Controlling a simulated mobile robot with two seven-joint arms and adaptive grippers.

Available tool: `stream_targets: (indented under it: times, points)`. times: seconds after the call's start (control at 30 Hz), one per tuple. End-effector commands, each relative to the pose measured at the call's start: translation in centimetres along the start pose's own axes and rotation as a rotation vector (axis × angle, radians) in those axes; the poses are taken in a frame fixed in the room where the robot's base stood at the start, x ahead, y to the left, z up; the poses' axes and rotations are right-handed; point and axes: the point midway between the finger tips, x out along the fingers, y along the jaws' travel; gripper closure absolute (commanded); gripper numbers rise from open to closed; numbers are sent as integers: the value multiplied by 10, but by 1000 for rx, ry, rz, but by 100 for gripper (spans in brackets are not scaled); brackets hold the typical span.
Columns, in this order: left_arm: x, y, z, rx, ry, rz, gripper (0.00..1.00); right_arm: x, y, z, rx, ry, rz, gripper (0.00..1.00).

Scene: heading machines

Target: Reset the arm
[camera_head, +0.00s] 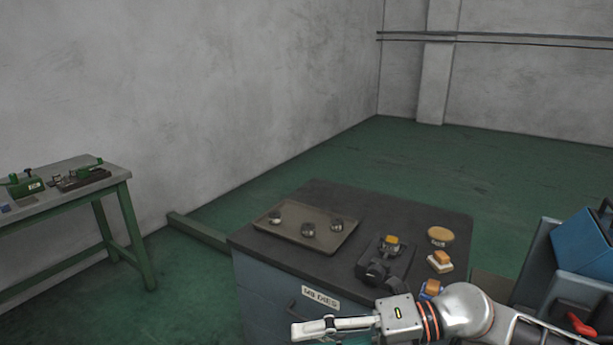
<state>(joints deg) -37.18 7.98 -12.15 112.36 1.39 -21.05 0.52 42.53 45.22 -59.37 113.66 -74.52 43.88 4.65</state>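My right arm (465,312) comes in from the lower right, and its gripper (305,329) points left in front of the cabinet's front face. The light-coloured fingers are seen from the side, and the lower part is cut off by the picture's bottom edge, so I cannot tell whether they are apart. I see nothing clearly held in them. My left arm and gripper are not in view.
A dark-topped cabinet (345,200) stands below. On it are a tray (292,230) with three small metal parts, a black fixture (378,270), a round tan-topped tin (440,236) and a small brush-like block (440,260). A green bench (60,190) stands left; a blue box (585,245) is right.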

Motion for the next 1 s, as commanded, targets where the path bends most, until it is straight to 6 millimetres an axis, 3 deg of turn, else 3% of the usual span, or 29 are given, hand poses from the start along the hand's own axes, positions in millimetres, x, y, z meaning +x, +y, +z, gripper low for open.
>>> stream_targets:
  times: [0.1, 0.23, 0.33, 0.43, 0.57, 0.67, 0.8, 1.0]
  points:
    - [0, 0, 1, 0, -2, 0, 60, 19, 18, 2, 156, -96, 186, 49]
    - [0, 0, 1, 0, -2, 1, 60, 21, 24, 18, 342, -236, 357, 49]
    - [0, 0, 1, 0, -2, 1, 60, 14, 14, 32, 502, -359, 465, 49]
    - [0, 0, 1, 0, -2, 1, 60, 2, -10, 43, 675, -495, 549, 49]
    - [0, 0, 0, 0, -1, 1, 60, -20, -63, 46, 918, -683, 625, 49]
    - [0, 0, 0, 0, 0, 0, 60, -39, -116, 35, 1115, -834, 654, 49]
    - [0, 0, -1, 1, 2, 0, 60, -65, -199, -7, 1391, -1045, 652, 49]
    - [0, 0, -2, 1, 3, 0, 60, -90, -290, -94, 1713, -1279, 597, 49]
